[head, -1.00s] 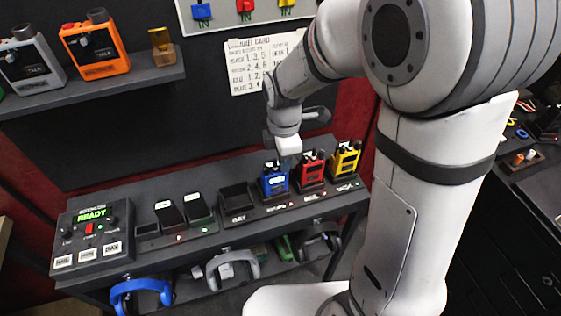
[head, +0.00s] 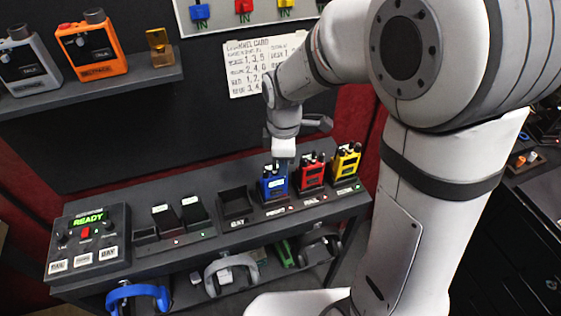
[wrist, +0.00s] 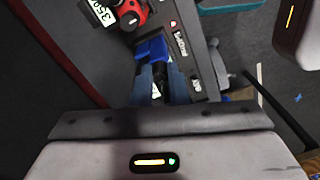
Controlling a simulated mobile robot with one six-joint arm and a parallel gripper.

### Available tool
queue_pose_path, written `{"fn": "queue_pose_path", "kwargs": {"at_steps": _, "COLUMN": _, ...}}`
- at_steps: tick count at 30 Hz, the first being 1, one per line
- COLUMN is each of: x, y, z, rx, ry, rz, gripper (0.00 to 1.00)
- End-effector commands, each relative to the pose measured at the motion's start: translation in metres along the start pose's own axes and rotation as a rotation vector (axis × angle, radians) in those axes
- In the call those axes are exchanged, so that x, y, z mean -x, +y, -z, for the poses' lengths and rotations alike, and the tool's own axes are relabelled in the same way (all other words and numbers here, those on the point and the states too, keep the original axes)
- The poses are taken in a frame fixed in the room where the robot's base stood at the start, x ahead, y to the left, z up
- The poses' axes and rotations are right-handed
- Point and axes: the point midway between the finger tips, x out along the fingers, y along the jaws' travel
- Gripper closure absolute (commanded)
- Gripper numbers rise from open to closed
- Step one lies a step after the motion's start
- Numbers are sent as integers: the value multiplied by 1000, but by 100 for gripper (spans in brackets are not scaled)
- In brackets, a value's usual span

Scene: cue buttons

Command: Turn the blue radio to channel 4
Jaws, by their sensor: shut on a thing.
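The blue radio (head: 274,185) stands upright in its slot on the bench, left of the red radio (head: 311,174). My gripper (head: 281,166) points down at the top of the blue radio. In the wrist view the fingers of my gripper (wrist: 162,88) are close together at the radio's top, shut on a dark knob (wrist: 168,72). Part of the blue body (wrist: 151,50) shows beyond them. The knob's channel marking is hidden or too small to read.
The yellow radio (head: 346,162) stands right of the red one. An empty dock (head: 236,202) lies to the left. A control box (head: 88,240) reads READY. A channel card (head: 262,68) hangs on the wall behind. Headsets lie on the lower shelf.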

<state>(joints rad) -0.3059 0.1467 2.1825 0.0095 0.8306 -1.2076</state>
Motion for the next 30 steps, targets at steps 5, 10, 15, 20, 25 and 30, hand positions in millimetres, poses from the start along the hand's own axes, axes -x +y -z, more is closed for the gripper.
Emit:
{"fn": "queue_pose_path", "kwargs": {"at_steps": 5, "x": 0, "y": -1, "z": 0, "rx": 1, "ry": -1, "rz": 2, "gripper": 78}}
{"fn": "queue_pose_path", "kwargs": {"at_steps": 10, "x": 0, "y": 0, "z": 0, "rx": 1, "ry": -1, "rz": 1, "gripper": 64}}
{"fn": "queue_pose_path", "kwargs": {"at_steps": 15, "x": 0, "y": 0, "z": 0, "rx": 2, "ry": 0, "rz": 1, "gripper": 64}}
{"fn": "queue_pose_path", "kwargs": {"at_steps": 20, "x": 6, "y": 0, "z": 1, "rx": 2, "ry": 1, "rz": -3, "gripper": 64}}
{"fn": "queue_pose_path", "kwargs": {"at_steps": 25, "x": 32, "y": 0, "z": 1, "rx": 2, "ry": 2, "rz": -5, "gripper": 64}}
{"fn": "queue_pose_path", "kwargs": {"at_steps": 30, "x": 60, "y": -1, "z": 0, "rx": 2, "ry": 1, "rz": -3, "gripper": 64}}
